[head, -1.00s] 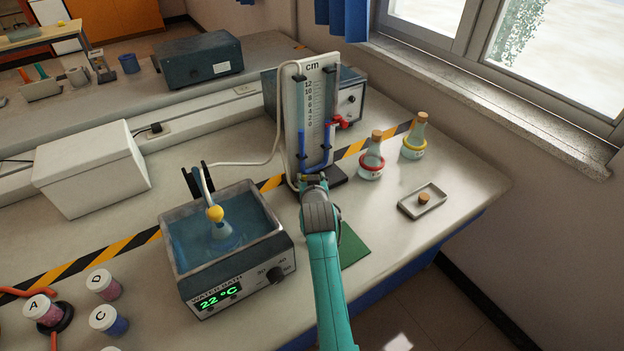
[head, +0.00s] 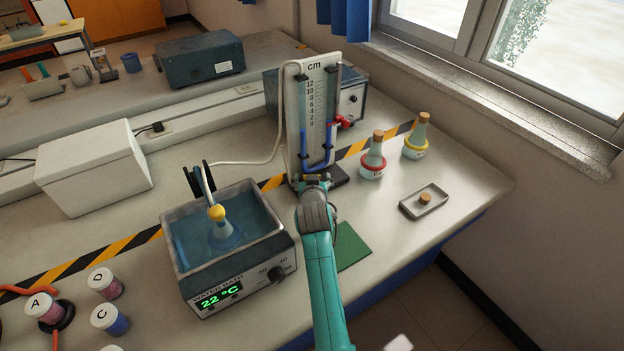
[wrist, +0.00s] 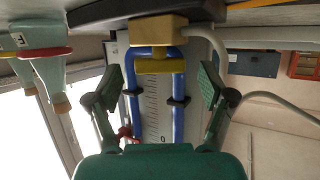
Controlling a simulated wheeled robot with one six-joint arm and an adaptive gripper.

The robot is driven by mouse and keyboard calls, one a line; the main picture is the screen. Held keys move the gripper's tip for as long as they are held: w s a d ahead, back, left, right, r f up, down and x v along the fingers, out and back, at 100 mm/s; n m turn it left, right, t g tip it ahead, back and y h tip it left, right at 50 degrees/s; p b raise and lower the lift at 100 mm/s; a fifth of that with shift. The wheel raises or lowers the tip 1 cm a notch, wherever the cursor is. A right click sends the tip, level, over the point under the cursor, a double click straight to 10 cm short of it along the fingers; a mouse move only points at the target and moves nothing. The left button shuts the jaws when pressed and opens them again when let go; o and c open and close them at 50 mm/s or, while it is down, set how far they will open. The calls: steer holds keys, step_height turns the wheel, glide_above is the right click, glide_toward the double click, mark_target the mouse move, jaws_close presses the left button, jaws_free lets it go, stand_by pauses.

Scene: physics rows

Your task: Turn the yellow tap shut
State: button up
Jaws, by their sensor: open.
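The yellow tap (wrist: 160,66) is a T-shaped handle between the two blue-filled tubes of the manometer, beside a tan block (wrist: 157,30), in the wrist view. That view is upside down. My gripper (wrist: 165,78) is open, with one green finger on each side of the handle and a gap to both. In the head view my gripper (head: 314,183) is at the foot of the manometer board (head: 318,105), where my arm hides most of the tap. The fingers hold nothing. I cannot tell how far along the tap they reach.
A red tap (head: 343,121) is on the manometer's right tube. A water bath (head: 230,240) holding a flask stands left of my arm. Two corked flasks (head: 373,160) (head: 415,140) and a small tray (head: 415,209) stand to the right. A pale hose loops left from the board.

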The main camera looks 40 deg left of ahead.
steer(key=v, duration=1.2)
